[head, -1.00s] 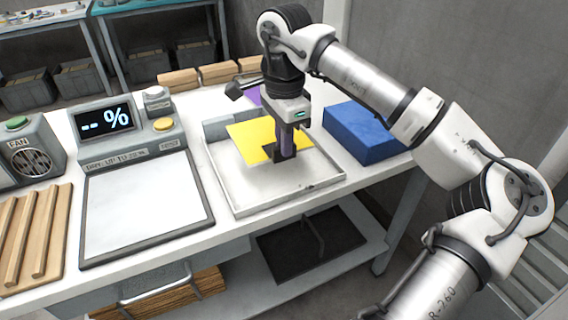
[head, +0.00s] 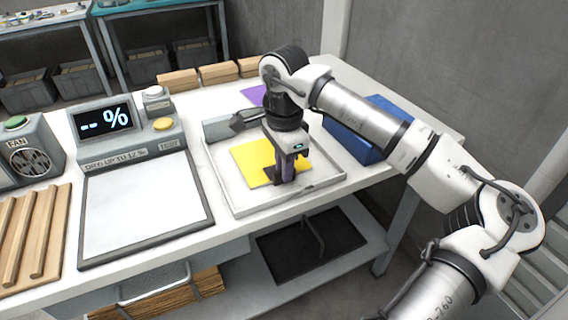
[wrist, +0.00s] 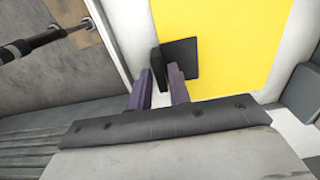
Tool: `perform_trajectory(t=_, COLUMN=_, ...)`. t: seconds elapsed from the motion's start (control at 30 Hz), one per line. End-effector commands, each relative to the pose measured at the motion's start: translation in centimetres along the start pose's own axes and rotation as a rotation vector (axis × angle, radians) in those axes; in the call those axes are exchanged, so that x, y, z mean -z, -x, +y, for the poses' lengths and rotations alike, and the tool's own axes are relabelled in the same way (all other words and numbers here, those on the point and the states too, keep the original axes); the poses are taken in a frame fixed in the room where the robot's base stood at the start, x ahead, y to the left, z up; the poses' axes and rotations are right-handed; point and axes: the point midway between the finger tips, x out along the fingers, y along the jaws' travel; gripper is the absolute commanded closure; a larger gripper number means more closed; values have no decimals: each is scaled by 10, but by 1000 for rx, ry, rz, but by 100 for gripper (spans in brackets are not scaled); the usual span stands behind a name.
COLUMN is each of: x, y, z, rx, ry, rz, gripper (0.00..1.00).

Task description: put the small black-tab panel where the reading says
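The yellow panel with a black tab (head: 252,155) is over the floor of the white tray (head: 222,187). It looks flat; I cannot tell whether it touches the floor. My gripper (head: 284,176) points down at its right side. In the wrist view the black upright tab (wrist: 158,66) fills the gap between my purple fingers (wrist: 160,84), which appear shut on it. The yellow face (wrist: 240,45) stretches right of them. The meter display (head: 103,119) reads "-- %", with no number. The meter's pale flat plate (head: 140,210) is bare.
A blue block (head: 350,140) stands right of the tray, partly behind my arm. A purple sheet (head: 254,95) lies behind the tray. Wooden blocks (head: 218,73) line the back edge. A fan box (head: 28,150) and wooden slatted rack (head: 32,235) are at left.

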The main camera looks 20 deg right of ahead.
Motion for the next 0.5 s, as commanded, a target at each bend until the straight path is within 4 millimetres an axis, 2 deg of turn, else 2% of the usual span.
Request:
perform_trajectory(t=0.03, x=0, y=1, z=0, rx=0, ry=0, rz=0, gripper=74)
perform_trajectory(t=0.1, x=0, y=1, z=0, rx=0, ry=0, rz=0, gripper=68)
perform_trajectory(t=0.37, x=0, y=2, z=0, rx=0, ry=0, rz=0, gripper=68)
perform_trajectory(t=0.5, x=0, y=10, z=0, rx=2, ry=-1, rz=2, gripper=68)
